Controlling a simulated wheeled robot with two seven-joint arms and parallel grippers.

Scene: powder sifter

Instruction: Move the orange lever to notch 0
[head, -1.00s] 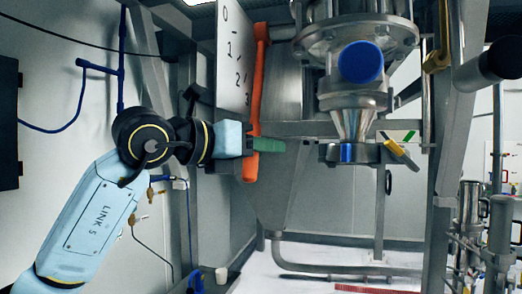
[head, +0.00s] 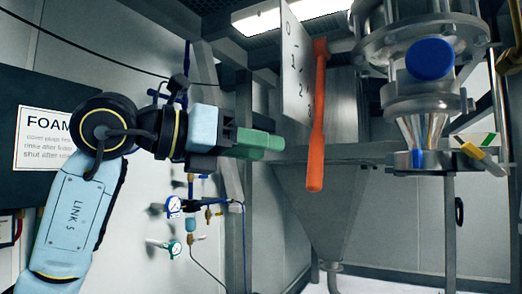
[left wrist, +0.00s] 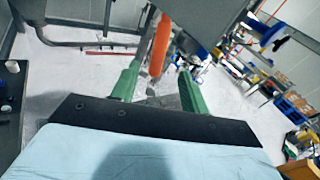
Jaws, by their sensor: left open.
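The orange lever (head: 318,115) hangs almost straight down from its upper end, beside a pale plate (head: 297,65) marked 0, 1, 2 and 3 from top to bottom. Its rounded lower end is below the 3; which notch it sits in I cannot tell. My left gripper (head: 272,143), with green fingers, is left of the lever's lower half, with a gap between them in the head view. In the left wrist view, the open fingers (left wrist: 159,72) point at the orange lever (left wrist: 161,42), which appears between and beyond them. My right gripper is not in view.
A steel sifter with a blue round cap (head: 430,59) and a yellow-handled clamp (head: 478,152) stands right of the lever. A steel frame beam (head: 350,152) runs behind the lever. Gauges (head: 174,207) and thin hoses are on the wall below my left arm.

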